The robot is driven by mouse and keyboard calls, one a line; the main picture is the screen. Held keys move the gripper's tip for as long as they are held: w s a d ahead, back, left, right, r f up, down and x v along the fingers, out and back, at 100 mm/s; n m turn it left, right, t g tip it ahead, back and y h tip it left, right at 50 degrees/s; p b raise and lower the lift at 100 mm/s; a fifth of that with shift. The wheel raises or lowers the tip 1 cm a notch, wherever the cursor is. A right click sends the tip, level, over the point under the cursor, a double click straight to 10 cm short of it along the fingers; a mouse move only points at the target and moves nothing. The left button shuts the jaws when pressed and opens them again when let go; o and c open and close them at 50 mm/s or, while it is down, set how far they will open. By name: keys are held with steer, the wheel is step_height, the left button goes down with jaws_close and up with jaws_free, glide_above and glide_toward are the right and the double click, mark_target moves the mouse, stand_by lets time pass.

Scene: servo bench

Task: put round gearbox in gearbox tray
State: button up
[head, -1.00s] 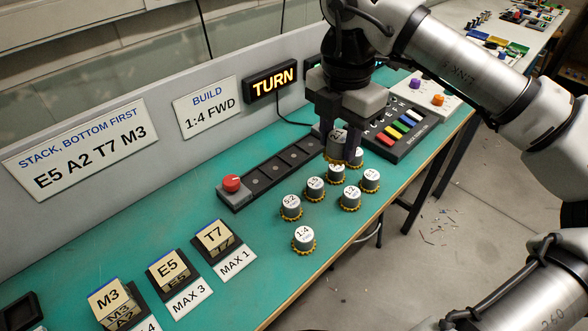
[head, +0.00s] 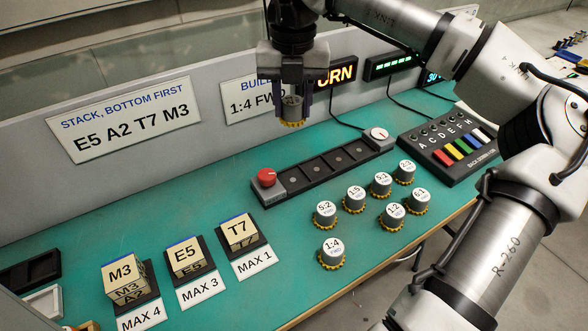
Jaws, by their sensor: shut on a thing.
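My gripper (head: 292,88) is shut on a round gearbox (head: 292,112), a grey cylinder with a yellow toothed rim at its bottom. The gearbox hangs upright in the air in front of the BUILD sign, above the back of the bench. Its top label is hidden by the jaws. A dark tray (head: 58,264) lies at the far left, with a white-rimmed tray (head: 59,297) in front of it, cut by the frame edge. I cannot tell which is the gearbox tray.
A black slotted rail (head: 283,192) with a red knob (head: 266,177) lies below the gripper. Several labelled gearboxes, including 1:4 (head: 332,250), stand to its right. Three block stacks, one topped T7 (head: 238,229), stand left. A colour-key panel (head: 455,148) stands right. Green bench (head: 180,190) is clear behind the stacks.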

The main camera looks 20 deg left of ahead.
mark_target(293, 121)
step_height(293, 121, down, 16)
steer(key=shift+r+p, duration=0.1)
steer(key=shift+p, duration=1.1)
steer(key=shift+f, duration=0.2)
steer(key=shift+f+b, duration=0.25)
steer(key=shift+b, duration=0.1)
steer(key=o, duration=0.9)
steer(key=shift+r, duration=0.1)
step_height(293, 121, up, 12)
steer(key=shift+r+b, duration=0.2)
steer(key=shift+b, duration=0.8)
